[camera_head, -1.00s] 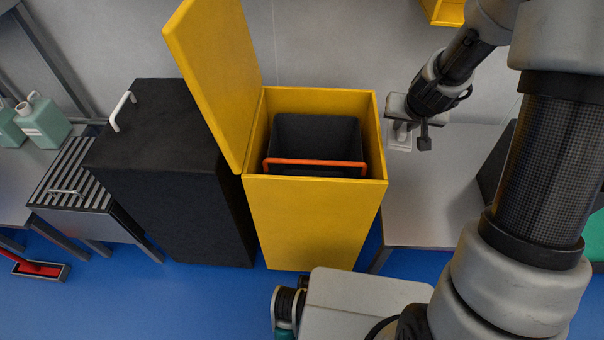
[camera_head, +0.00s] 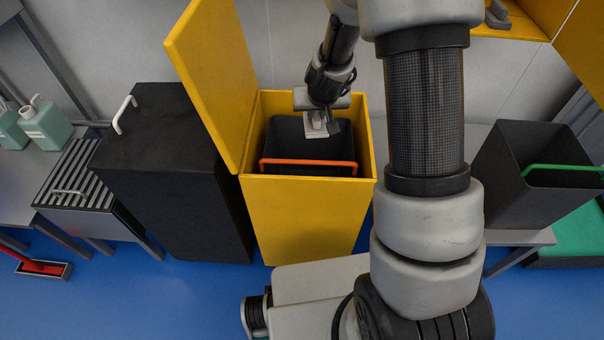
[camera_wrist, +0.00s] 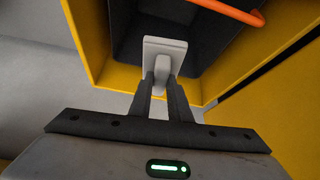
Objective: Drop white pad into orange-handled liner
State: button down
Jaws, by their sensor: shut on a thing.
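The white pad (camera_wrist: 165,48) is a small pale block with a flat plate and a raised grip. My gripper (camera_wrist: 166,82) is shut on that grip. In the head view my gripper (camera_head: 323,122) holds the pad (camera_head: 315,130) over the back right part of the orange-handled liner. The liner (camera_head: 285,135) is a dark grey tub with an orange handle (camera_head: 308,163) across its front, standing inside an open yellow bin (camera_head: 305,210). In the wrist view the liner (camera_wrist: 215,45) opens beyond the pad. Its floor is mostly hidden.
The yellow lid (camera_head: 212,80) stands raised at the bin's left. A black cabinet (camera_head: 170,170) stands left of it. A dark tub with a green handle (camera_head: 535,175) sits on a bench at right. A yellow shelf (camera_head: 520,20) hangs at upper right.

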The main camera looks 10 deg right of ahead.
aim_at(316, 127)
jog(key=shift+f+b, duration=2.25)
jog(key=shift+f, duration=0.45)
jog(key=c, duration=1.6)
grip_release()
jog(key=shift+o, duration=0.2)
jog(key=p+v, duration=0.8)
jog(key=v, duration=0.9)
jog(key=shift+r+p, duration=0.3)
jog(key=shift+p, duration=0.05)
jog(key=shift+s, duration=0.1)
